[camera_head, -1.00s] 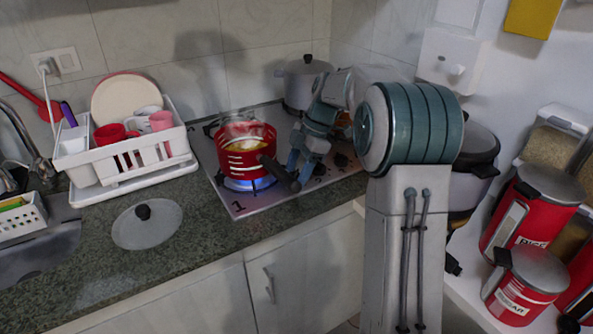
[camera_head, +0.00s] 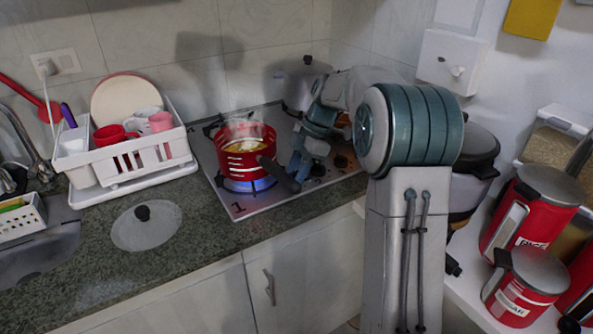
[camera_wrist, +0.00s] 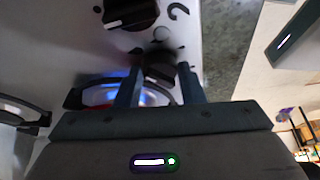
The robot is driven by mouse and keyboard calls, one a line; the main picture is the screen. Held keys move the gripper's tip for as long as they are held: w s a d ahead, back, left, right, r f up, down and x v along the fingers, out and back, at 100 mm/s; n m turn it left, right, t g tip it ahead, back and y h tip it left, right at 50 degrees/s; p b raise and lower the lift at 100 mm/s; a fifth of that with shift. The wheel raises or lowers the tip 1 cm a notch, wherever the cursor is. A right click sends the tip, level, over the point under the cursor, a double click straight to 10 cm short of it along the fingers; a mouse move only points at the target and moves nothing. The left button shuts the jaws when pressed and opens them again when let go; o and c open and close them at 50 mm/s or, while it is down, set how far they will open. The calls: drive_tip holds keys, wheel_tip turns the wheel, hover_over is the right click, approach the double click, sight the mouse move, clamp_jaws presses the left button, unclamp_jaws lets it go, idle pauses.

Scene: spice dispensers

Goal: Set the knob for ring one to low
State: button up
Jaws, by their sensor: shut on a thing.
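A red pot (camera_head: 243,160) with a dark handle sits steaming on the hob (camera_head: 238,200), over a blue flame (camera_head: 248,184) at the ring marked 1. My gripper (camera_head: 300,172) is low over the hob, just right of the pot. In the wrist view the two fingers of my gripper (camera_wrist: 162,88) stand either side of a black knob (camera_wrist: 160,67) and are shut on it. The knob's pointer and setting are blurred and partly hidden. A second black knob (camera_wrist: 130,14) with a white mark is apart from the fingers.
The pot's handle (camera_head: 279,176) sticks out close to my gripper. A lidded grey pot (camera_head: 302,82) stands behind on the hob. A glass lid (camera_head: 146,226) and a white dish rack (camera_head: 135,163) are on the counter at left. Red canisters (camera_head: 530,205) stand at right.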

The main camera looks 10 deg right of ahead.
drive_tip(key=shift+s+m+b, duration=0.1)
drive_tip(key=shift+m+b, duration=0.25)
drive_tip(key=shift+m, duration=0.15)
drive_tip(key=m+b, duration=0.1)
drive_tip(key=m+t, duration=0.1)
drive_tip(key=m, duration=0.1)
drive_tip(key=shift+s+f+t+b, duration=0.15)
drive_tip(key=shift+t+b, duration=0.15)
drive_tip(key=shift+b, duration=0.1)
drive_tip(key=m+b, duration=0.1)
drive_tip(key=m, duration=0.1)
drive_tip(key=m+t, duration=0.1)
drive_tip(key=m, duration=0.1)
drive_tip(key=shift+s+a+m+h+b, duration=0.1)
drive_tip(key=shift+s+m+h+b, duration=0.1)
drive_tip(key=shift+m+h+b, duration=0.15)
drive_tip(key=m, duration=0.2)
drive_tip(key=m+t+h, duration=0.1)
drive_tip(key=m, duration=0.1)
drive_tip(key=shift+s+a+t, duration=0.1)
drive_tip(key=shift+a+t, duration=0.05)
drive_tip(key=shift+t, duration=0.15)
drive_tip(key=m+h, duration=0.1)
drive_tip(key=m, duration=0.3)
drive_tip(key=shift+a+m+t+h, duration=0.1)
drive_tip(key=shift+m+t+h, duration=0.15)
drive_tip(key=shift+t+h, duration=0.15)
drive_tip(key=o, duration=1)
